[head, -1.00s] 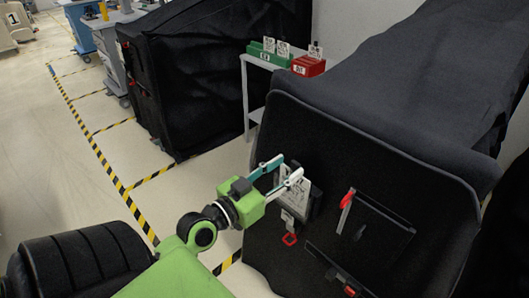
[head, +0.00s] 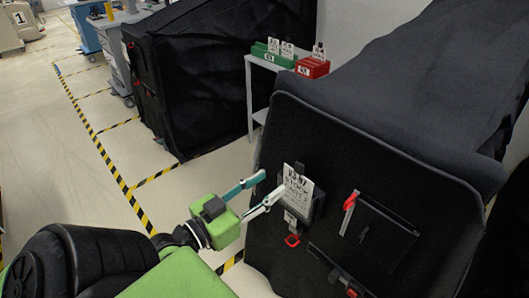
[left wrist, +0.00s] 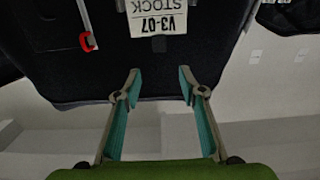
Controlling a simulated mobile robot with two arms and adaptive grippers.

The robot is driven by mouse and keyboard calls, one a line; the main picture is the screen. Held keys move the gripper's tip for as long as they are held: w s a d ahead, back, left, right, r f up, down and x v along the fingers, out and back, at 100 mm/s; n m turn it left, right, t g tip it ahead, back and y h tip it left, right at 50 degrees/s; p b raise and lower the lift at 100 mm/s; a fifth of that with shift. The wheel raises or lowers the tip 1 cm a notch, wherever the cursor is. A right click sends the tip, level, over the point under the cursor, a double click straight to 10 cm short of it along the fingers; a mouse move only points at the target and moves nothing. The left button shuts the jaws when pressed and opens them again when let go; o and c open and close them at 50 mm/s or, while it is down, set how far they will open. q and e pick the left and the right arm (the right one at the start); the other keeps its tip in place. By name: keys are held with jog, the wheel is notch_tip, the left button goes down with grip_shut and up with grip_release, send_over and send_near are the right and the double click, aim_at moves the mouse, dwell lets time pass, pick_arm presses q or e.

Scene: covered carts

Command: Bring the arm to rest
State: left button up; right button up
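My left gripper (head: 270,187) is open and empty, in front of the black covered cart (head: 283,125) in the head view. Its fingertips are apart from a white card (head: 297,186) printed with "STOCK", which sits in a dark holder on the cart's front panel. In the left wrist view, the teal-lined fingers of the left gripper (left wrist: 158,85) stand wide apart, and the card (left wrist: 158,20) shows upside down beyond them, reading "V3-07 STOCK". My right gripper is not in view.
A red-handled latch (head: 350,200) and a dark pocket (head: 382,235) are right of the card. A red bin (head: 313,68) and a green bin (head: 270,56) with cards stand on a grey shelf (head: 249,95). Another covered cart (head: 215,80) is behind.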

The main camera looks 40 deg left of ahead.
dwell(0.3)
pick_arm(q)
jog(key=s+a+f+n+g+y, duration=0.1)
jog(key=s+f+g, duration=0.1)
jog(key=f, duration=1)
jog(key=s+a+f+g, duration=0.2)
jog(key=f+g, duration=0.1)
jog(key=f, duration=1)
jog(key=s+a+f+n+g+y, duration=0.1)
jog(key=s+f+g, duration=0.1)
jog(key=f, duration=1)
jog(key=s+d+f+m+g, duration=0.1)
jog(key=s+d+f+g, duration=0.4)
jog(key=s+f, duration=0.8)
jog(key=s+d+f+m+g, duration=0.2)
jog(key=s+d+f+g, duration=0.3)
jog(key=s+f, duration=0.8)
jog(key=d+f, duration=0.1)
jog(key=d, duration=0.2)
jog(key=shift+d+f+m+h, duration=0.15)
jog(key=shift+d+m+h, duration=0.15)
jog(key=shift+d+h, duration=0.1)
